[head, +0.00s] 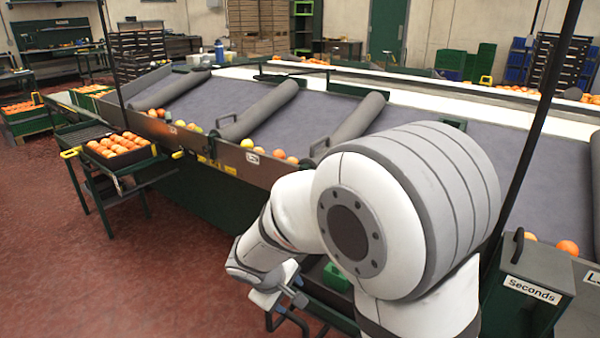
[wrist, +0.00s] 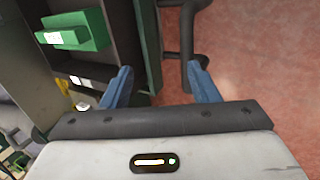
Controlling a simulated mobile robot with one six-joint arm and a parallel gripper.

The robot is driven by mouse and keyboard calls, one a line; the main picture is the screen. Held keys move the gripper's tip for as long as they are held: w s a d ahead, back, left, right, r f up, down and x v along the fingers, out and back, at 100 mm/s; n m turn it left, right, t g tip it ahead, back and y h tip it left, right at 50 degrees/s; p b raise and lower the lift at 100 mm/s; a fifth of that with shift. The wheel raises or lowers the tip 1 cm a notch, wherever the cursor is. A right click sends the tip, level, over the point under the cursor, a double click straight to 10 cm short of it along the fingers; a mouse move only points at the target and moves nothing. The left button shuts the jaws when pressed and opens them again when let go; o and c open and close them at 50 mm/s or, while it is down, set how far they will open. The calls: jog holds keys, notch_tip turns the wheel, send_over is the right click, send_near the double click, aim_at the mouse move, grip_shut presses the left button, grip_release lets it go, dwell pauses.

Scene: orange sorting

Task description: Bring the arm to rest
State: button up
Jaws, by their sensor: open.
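My gripper (wrist: 160,80) shows in the wrist view with its two blue fingers spread apart and nothing between them. A dark grey bar and the red floor lie beyond the fingertips. In the head view my white and grey arm reaches down to the left, and my gripper (head: 279,305) is low at the front of the sorting table, near a dark frame. Its fingers are small there and partly hard to make out.
The sorting table (head: 290,118) holds several oranges along its front edge. A crate of oranges (head: 118,148) sits on a stand at left. A bin labelled seconds (head: 533,287) stands at right. A green box (wrist: 75,32) shows beside my gripper. Red floor (head: 120,270) at left is clear.

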jog(key=s+d+r+m+y+p, duration=0.1)
jog(key=s+d+r+m+p, duration=0.2)
jog(key=r, duration=0.5)
jog(key=s+d+r+m+g+y+p, duration=0.1)
jog(key=s+d+r+m+p, duration=0.2)
jog(key=s+d+r+p, duration=0.2)
jog(key=s+d+r+m+y+p, duration=0.1)
jog(key=s+d+r+m+p, duration=0.2)
jog(key=s+d+r+p, duration=0.2)
jog(key=s+d+r, duration=0.1)
jog(key=s+r, duration=0.2)
jog(key=r, duration=0.3)
jog(key=shift+s+r+g+y, duration=0.3)
jog(key=shift+y, duration=0.1)
jog(key=shift+c, duration=0.3)
